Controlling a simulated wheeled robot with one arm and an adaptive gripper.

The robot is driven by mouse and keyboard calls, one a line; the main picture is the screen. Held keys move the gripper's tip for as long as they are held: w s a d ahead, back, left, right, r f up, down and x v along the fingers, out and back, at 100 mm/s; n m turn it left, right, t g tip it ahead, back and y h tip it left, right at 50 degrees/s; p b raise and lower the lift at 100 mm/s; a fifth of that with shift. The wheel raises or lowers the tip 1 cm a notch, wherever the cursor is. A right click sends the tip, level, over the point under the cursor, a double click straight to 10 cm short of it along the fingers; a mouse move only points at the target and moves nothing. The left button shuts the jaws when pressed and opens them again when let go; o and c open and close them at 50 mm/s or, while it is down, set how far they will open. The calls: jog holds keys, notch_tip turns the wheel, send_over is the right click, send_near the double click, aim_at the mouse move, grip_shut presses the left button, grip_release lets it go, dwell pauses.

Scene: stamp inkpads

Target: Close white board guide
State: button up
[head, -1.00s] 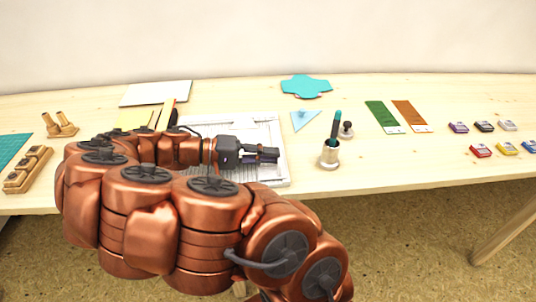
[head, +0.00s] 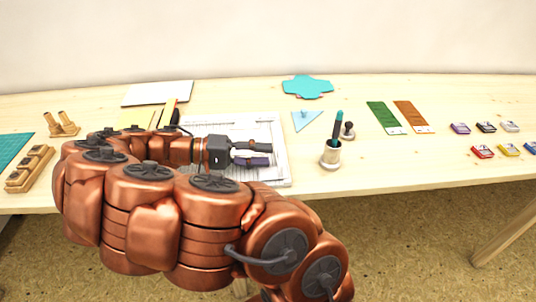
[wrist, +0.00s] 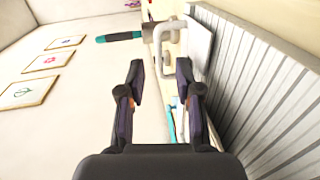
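The white board (head: 277,130) lies flat near the front edge of the table, partly hidden behind my arm. Its ridged surface (wrist: 262,80) fills the right side of the wrist view. A pale bent-wire loop (wrist: 160,50), which looks like the board's guide, stands out from the board just beyond my fingertips. My gripper (head: 270,154) is over the board's right part, pointing right. In the wrist view my gripper (wrist: 161,78) is open and empty, its fingers apart on either side of the gap in front of the loop. I cannot tell whether either finger touches it.
A blue triangle (head: 305,120) lies behind. Green (head: 382,115) and brown (head: 409,114) strips and several inkpads (head: 482,151) lie farther right. The front table between cup and inkpads is clear.

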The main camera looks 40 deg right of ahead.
jog(key=shift+v, duration=2.6)
jog(key=shift+s+r, duration=0.1)
jog(key=shift+s+d+r+y, duration=0.15)
jog(key=shift+s+d+y, duration=0.05)
jog(key=shift+s+y, duration=0.1)
jog(key=s+y, duration=0.1)
jog(key=s+d+r+y, duration=0.1)
jog(key=s, duration=0.1)
jog(key=s+t+y, duration=0.1)
jog(key=s, duration=0.1)
jog(key=shift+s+d+r, duration=0.15)
jog(key=shift+d, duration=0.1)
jog(key=s+a+f+n+t+y, duration=0.3)
jog(key=s+a+f+n+y, duration=0.15)
jog(key=s+a, duration=0.2)
jog(key=s+a+f+n+t+y, duration=0.3)
jog(key=s+a+y, duration=0.25)
jog(key=a, duration=0.25)
notch_tip(320, 180, up, 23)
jog(key=s+t+p, duration=0.1)
jog(key=s+p, duration=0.1)
jog(key=p, duration=2)
jog(key=shift+d+h, duration=0.3)
